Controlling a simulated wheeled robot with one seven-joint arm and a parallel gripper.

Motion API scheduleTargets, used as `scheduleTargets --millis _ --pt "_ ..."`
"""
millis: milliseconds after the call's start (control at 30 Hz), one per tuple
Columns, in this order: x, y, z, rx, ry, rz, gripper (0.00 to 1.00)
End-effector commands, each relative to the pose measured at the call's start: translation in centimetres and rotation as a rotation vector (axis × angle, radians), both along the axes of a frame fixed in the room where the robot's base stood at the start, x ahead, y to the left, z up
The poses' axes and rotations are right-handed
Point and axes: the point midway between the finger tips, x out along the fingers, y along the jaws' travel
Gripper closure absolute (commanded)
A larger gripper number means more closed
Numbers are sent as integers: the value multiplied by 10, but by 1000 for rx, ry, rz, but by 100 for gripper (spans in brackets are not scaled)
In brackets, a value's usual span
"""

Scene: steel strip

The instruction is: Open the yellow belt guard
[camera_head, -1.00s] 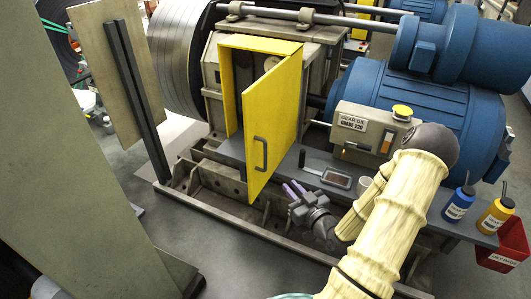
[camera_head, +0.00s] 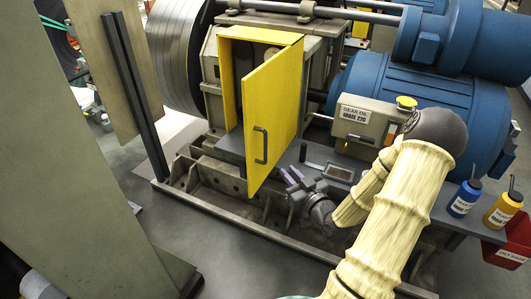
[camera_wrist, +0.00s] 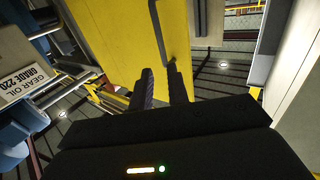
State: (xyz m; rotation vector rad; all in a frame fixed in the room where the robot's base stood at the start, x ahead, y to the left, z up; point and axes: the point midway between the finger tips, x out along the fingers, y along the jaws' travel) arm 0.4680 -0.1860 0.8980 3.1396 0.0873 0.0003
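The yellow belt guard (camera_head: 237,40) is a box on the machine. Its yellow door (camera_head: 270,110) stands partly open, swung out toward the viewer, with a dark grey handle (camera_head: 261,145) on its outer face. My gripper (camera_head: 290,175) has two purple fingers, spread apart and empty, just right of the door's lower part in the head view. In the wrist view the yellow door (camera_wrist: 115,40) lies beyond the fingers (camera_wrist: 164,80), with the handle (camera_wrist: 156,30) above them. I see no clear contact between fingers and door.
A grey shelf holds a dark-screened device (camera_head: 338,172), a blue bottle (camera_head: 464,198) and a yellow bottle (camera_head: 502,210). A gear oil box (camera_head: 357,125) and blue motor (camera_head: 430,85) stand at right. The floor (camera_head: 225,240) in front is clear.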

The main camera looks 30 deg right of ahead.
Motion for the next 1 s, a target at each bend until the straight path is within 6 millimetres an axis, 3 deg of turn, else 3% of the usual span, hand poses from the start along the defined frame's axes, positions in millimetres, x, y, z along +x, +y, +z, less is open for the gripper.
scheduleTargets --millis 100,800,1000 --pt "6 2 -4 -2 -2 1 83" --pt "130 9 1 1 -2 1 83" --pt "148 10 1 2 0 0 83"
